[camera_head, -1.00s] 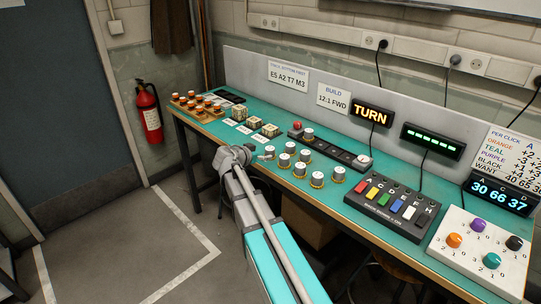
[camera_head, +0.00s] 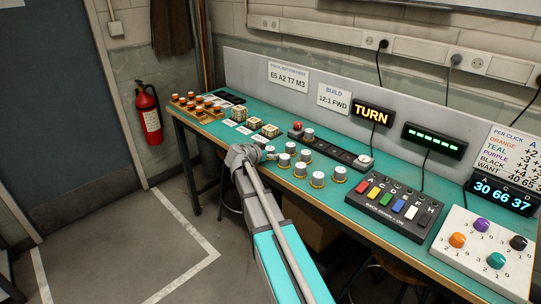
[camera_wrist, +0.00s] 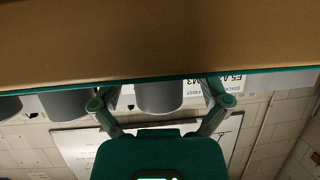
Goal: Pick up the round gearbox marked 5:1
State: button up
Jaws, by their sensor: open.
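Several round gearboxes with white tops and yellowish bases stand on the teal bench in the head view, among them a left one (camera_head: 285,160) and a front one (camera_head: 317,179). Their markings are too small to read, so I cannot tell which is 5:1. My gripper (camera_head: 268,154) is at the left side of this group, partly hidden by my arm. In the wrist view, which is upside down, my gripper (camera_wrist: 162,101) is open. A grey round body (camera_wrist: 159,96) shows between its two teal fingers; whether it is within their reach is unclear.
More grey round bodies (camera_wrist: 66,103) show beside the fingers in the wrist view. The bench's brown front edge (camera_wrist: 160,40) fills the top there. In the head view, a black rail (camera_head: 336,151) lies behind the gearboxes and a black button box (camera_head: 385,222) stands to their right.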

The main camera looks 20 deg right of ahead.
dwell(0.4)
jog(key=c, duration=1.3)
jog(key=shift+r, duration=0.1)
jog(key=shift+r+p, duration=0.95)
jog(key=shift+p, duration=0.1)
jog(key=s+a+r+p, duration=0.2)
jog(key=s+r+p, duration=0.3)
jog(key=s, duration=0.1)
jog(key=s+a+r+p, duration=0.3)
jog(key=s+r+p, duration=0.3)
jog(key=s, duration=0.1)
jog(key=shift+a, duration=0.25)
